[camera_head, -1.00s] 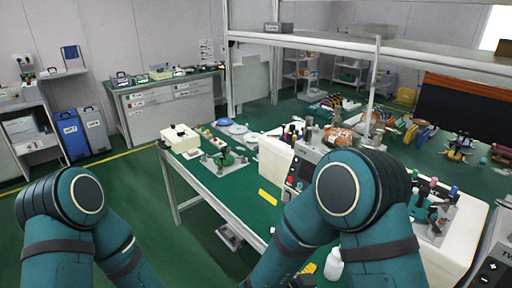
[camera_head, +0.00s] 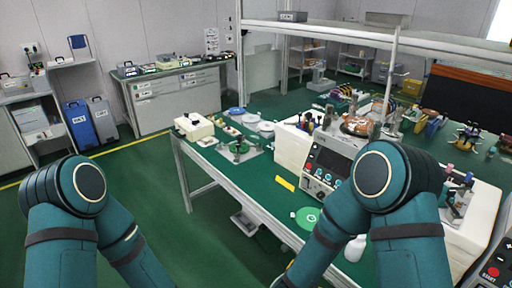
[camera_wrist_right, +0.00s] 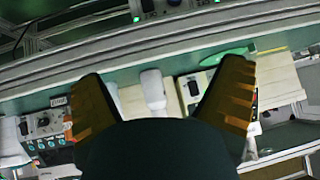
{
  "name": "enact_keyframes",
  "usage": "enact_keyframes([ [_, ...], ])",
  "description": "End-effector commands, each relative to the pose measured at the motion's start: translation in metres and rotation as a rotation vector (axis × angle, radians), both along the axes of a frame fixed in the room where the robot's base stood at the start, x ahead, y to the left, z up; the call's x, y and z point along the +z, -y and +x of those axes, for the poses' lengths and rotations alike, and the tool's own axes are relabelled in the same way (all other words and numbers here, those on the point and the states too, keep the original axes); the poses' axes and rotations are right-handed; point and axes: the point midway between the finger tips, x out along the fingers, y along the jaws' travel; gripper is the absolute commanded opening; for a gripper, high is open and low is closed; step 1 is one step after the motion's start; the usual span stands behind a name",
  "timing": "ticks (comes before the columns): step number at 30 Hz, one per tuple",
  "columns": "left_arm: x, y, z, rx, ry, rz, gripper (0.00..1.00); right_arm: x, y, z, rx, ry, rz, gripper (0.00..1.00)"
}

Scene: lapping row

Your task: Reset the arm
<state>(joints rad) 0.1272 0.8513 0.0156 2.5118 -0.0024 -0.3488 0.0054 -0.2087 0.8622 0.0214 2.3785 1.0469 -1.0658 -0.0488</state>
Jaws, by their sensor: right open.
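Both of my arms show in the head view, bent at the elbows, with the left arm (camera_head: 75,200) at the left and the right arm (camera_head: 385,195) in front of the workbench. Neither gripper shows in the head view. In the right wrist view my right gripper (camera_wrist_right: 165,105) is open, its two orange-brown ridged fingers spread apart. Nothing is held between them. A white bottle (camera_wrist_right: 153,90) shows beyond the gap between the fingers, apart from them. My left gripper is out of view.
The green-topped workbench (camera_head: 262,200) holds a white lapping machine (camera_head: 325,165), a green disc (camera_head: 308,217), a yellow block (camera_head: 285,184) and a white bottle (camera_head: 355,247) by my right arm. A shelf frame (camera_head: 395,45) rises above it. The green floor at left is open.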

Motion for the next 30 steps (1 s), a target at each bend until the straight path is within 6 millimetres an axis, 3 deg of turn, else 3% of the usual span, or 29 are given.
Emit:
enact_keyframes([
  [5, 0.0, 0.0, 0.0, 0.0, 0.0, 0.0, 0.39, -0.038, -0.021, -0.018, 0.271, -0.146, 0.21, 0.93],
  [9, 0.0, 0.0, 0.0, 0.0, 0.0, 0.0, 0.39, -0.057, -0.039, -0.051, 0.487, -0.28, 0.35, 0.93],
  [15, 0.0, 0.0, 0.0, 0.0, 0.0, 0.0, 0.39, -0.067, -0.05, -0.099, 0.716, -0.438, 0.47, 0.93],
  [18, 0.0, 0.0, 0.0, 0.0, 0.0, 0.0, 0.39, -0.068, -0.051, -0.112, 0.775, -0.479, 0.495, 0.93],
  [30, 0.0, 0.0, 0.0, 0.0, 0.0, 0.0, 0.39, -0.069, -0.052, -0.118, 0.802, -0.496, 0.504, 0.93],
])
